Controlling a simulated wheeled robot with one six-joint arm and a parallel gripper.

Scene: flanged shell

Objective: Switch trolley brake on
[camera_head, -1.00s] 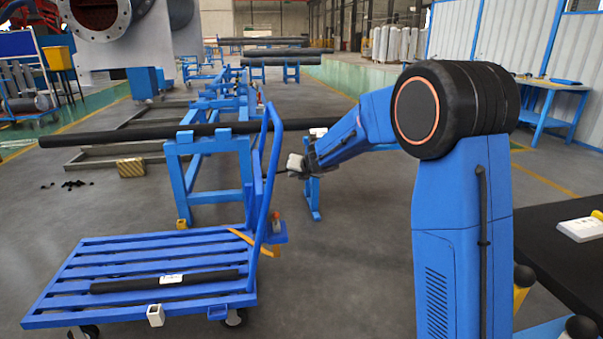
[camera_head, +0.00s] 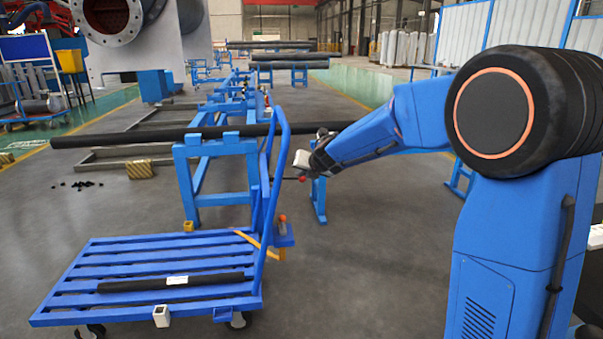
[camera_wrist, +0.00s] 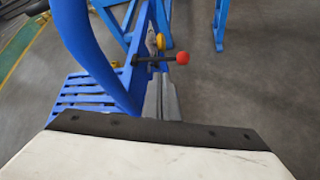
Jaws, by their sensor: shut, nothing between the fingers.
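The blue trolley (camera_head: 75,313) stands at the lower left, with its tall push handle (camera_head: 283,120) at its right end. A dark lever with a red ball knob (camera_head: 302,179) sticks out to the right beside the handle post. In the wrist view the red knob (camera_wrist: 183,58) and its lever show just beyond my gripper (camera_wrist: 160,84). The grey fingers are shut and empty, a little short of the lever and apart from the knob as far as I can tell. In the head view my wrist's white end is just above the knob; the fingertips are hard to make out there.
A dark rod with a white label (camera_head: 205,280) lies on the trolley deck. Behind, a long dark pipe (camera_head: 110,139) rests on a blue stand (camera_head: 186,185). An orange-topped part (camera_head: 282,218) sits low by the handle. The floor right of the trolley is clear.

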